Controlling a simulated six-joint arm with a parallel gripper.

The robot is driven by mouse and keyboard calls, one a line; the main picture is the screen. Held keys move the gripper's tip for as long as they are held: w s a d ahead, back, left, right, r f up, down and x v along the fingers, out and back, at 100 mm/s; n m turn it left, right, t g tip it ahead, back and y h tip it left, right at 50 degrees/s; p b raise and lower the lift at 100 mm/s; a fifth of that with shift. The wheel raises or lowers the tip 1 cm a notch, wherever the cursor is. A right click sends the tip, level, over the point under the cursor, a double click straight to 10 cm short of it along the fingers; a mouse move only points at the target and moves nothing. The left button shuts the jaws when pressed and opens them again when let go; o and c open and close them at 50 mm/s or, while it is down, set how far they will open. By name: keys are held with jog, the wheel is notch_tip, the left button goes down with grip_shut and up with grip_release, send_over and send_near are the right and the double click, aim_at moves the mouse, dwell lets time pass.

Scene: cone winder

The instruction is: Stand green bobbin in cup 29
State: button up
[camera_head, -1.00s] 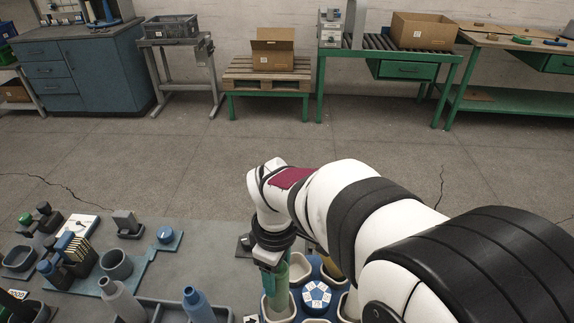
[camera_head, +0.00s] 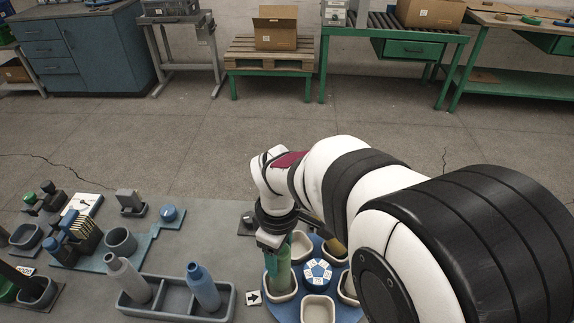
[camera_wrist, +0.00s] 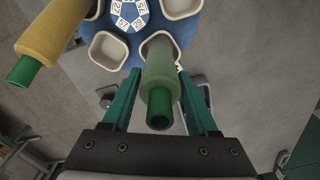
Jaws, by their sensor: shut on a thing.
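My gripper (camera_head: 274,240) is shut on the green bobbin (camera_head: 284,272), which is upright with its lower end in or just over a pale cup (camera_head: 283,297) at the left side of the blue round carrier (camera_head: 340,297). In the wrist view the bobbin (camera_wrist: 160,72) is between the teal fingers of my gripper (camera_wrist: 159,88), its far end overlapping a cup (camera_wrist: 147,42). Whether it touches the cup's floor is hidden.
A yellow bobbin (camera_wrist: 50,30) stands close by on the carrier. An empty cup (camera_wrist: 107,50) is next to the held bobbin. A grey tray (camera_head: 170,310) with two bottle-like pieces (camera_head: 203,287) lies left of the carrier. An arrow plate (camera_head: 253,298) is between them.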

jog(key=shift+f, duration=0.4)
jog(key=shift+f, duration=0.35)
dwell(0.4)
jog(key=o, duration=1.3)
jog(key=shift+o, duration=0.2)
notch_tip(320, 180, up, 16)
jog(key=shift+f, duration=0.1)
